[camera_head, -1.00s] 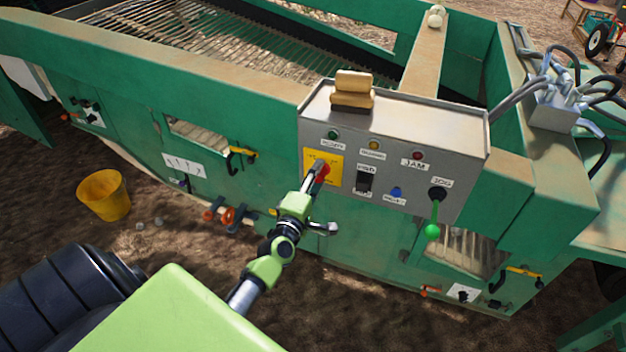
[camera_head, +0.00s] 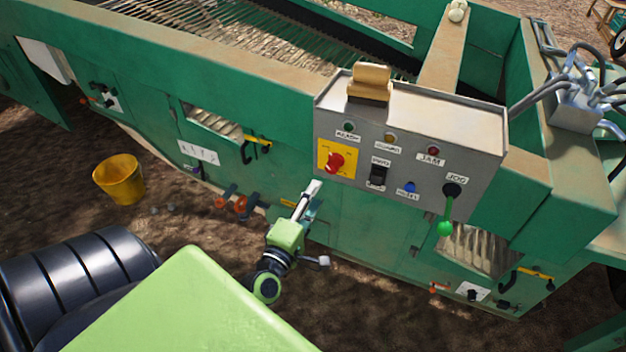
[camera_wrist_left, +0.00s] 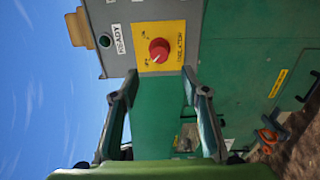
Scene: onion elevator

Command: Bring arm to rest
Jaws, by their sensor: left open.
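My left gripper (camera_head: 309,199) is in the head view, just below the grey control box and apart from it. In the left wrist view the left gripper (camera_wrist_left: 156,92) is open, with nothing between its two fingers. The red isolator knob (camera_head: 335,162) sits on a yellow plate at the left of the box face. The knob also shows in the left wrist view (camera_wrist_left: 159,50), ahead of the fingers and clear of them. My right gripper is not in view.
The grey control box (camera_head: 485,148) carries lamps, a black switch, a blue button and a green-tipped jog lever (camera_head: 445,226). The green machine (camera_head: 370,232) fills the space in front. A yellow bucket (camera_head: 120,182) stands on the dirt ground at left.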

